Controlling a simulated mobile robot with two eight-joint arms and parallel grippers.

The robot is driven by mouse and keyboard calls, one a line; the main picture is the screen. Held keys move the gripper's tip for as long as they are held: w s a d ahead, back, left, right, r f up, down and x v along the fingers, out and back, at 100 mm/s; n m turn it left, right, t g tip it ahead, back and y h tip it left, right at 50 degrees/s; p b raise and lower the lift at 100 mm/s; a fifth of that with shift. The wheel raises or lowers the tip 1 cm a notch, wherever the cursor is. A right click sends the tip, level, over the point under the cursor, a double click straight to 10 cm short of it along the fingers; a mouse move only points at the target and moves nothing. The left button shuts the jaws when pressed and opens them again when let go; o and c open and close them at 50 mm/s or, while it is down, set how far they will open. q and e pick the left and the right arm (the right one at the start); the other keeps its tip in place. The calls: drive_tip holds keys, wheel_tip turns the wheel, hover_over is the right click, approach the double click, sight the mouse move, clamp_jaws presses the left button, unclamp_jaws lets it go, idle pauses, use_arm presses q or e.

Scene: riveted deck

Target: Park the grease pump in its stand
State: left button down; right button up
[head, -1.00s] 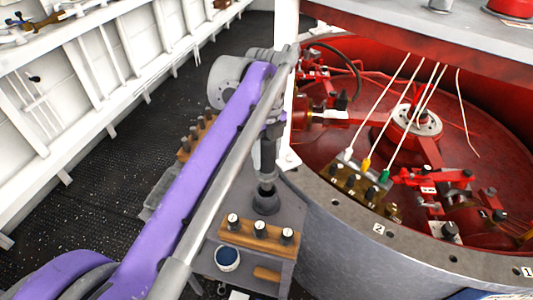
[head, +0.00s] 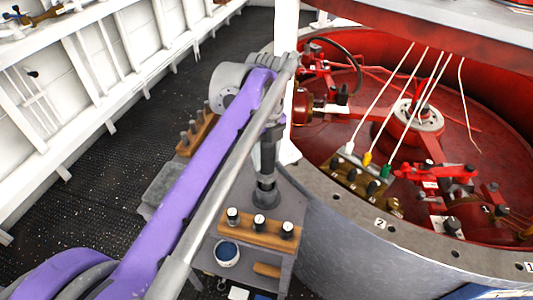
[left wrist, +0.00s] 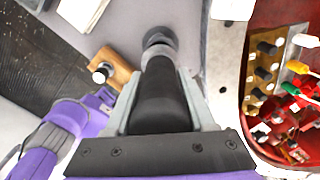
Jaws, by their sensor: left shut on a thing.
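My left gripper (head: 272,122) is shut on the grease pump (head: 268,152), a black cylinder with a grey lower collar. It holds the pump roughly upright above the grey bench top. The stand (head: 265,198) is a dark round cup on that bench. The pump's lower end is at the stand's mouth; I cannot tell how deep it sits. In the left wrist view the pump (left wrist: 160,105) lies between my fingers, its collar meeting the dark stand (left wrist: 157,38). My right gripper is out of view.
A wooden block (head: 257,234) with black-knobbed pieces sits in front of the stand, near a blue-topped cup (head: 227,253). Another wooden rack (head: 197,134) is behind the purple arm link. The large drum's grey rim (head: 335,212) is close on the right.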

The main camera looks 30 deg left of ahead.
use_arm(q)
drive_tip(key=shift+f+b, duration=0.95)
drive_tip(key=shift+f, duration=1.2)
drive_tip(key=shift+c, duration=0.8)
unclamp_jaws()
wheel_tip(320, 180, up, 11)
drive_tip(key=shift+f+p, duration=0.1)
drive_tip(key=shift+p, duration=0.95)
